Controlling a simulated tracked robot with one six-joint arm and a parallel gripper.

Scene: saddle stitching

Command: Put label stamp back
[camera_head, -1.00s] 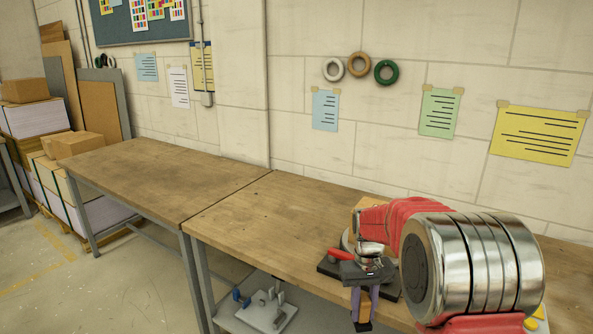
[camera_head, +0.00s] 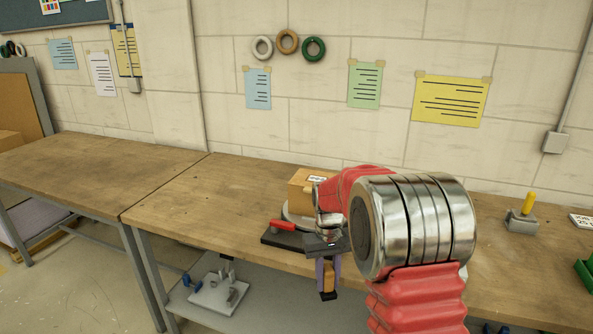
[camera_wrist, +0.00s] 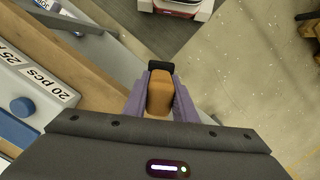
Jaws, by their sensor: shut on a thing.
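The label stamp (camera_head: 328,277), a tan wooden block with a black end, is held between the purple fingers of my gripper (camera_head: 328,268). The gripper points down in front of the workbench's front edge, with the black end lowest. In the wrist view the stamp (camera_wrist: 159,95) sits between both fingers of the gripper (camera_wrist: 160,98), and its black end sticks out beyond them. Floor shows beyond it. I cannot tell which spot on the bench is the stamp's own place.
A cardboard box (camera_head: 302,190) with a label stands on the workbench (camera_head: 180,205) behind my arm. A grey block with a yellow handle (camera_head: 522,216) stands at right. The bench's left part is clear.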

